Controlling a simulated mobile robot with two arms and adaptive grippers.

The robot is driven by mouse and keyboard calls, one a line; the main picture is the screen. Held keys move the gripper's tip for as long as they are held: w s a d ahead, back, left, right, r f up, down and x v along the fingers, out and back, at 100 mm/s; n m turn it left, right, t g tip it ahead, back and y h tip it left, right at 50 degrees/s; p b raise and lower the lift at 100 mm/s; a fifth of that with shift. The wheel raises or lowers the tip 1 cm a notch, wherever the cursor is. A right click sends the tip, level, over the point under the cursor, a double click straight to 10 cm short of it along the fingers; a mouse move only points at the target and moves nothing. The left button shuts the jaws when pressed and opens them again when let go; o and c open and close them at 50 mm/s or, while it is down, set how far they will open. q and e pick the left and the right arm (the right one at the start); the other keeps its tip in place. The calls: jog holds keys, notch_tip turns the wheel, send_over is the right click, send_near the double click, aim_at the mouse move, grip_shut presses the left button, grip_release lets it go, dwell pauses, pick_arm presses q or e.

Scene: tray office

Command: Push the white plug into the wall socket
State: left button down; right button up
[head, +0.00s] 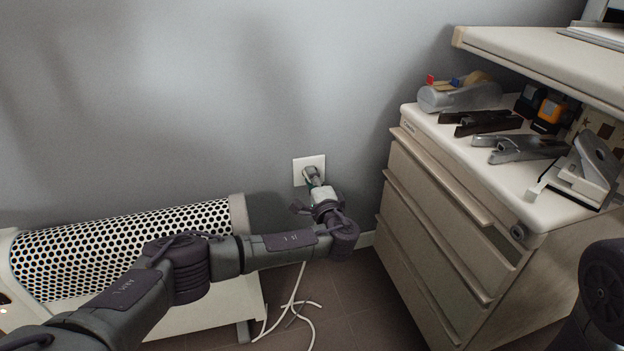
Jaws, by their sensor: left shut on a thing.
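The fingers and wrist cover nearly all of the plug. I cannot tell whether its pins are in the socket or how deep. A white cord (294,297) hangs below my left wrist and lies in loose curls on the floor. My right gripper is not in view.
A white heater with a perforated cover (120,245) stands along the wall under my left arm. A beige drawer cabinet (440,225) stands to the right, with staplers (520,148), a hole punch (585,170) and a tape dispenser (460,97) on top. A shelf edge (540,62) overhangs it.

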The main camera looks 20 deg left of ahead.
pick_arm(q)
jog(key=shift+r, duration=0.1)
dwell(0.3)
jog(key=c, duration=0.9)
grip_release()
jog(key=shift+o, duration=0.2)
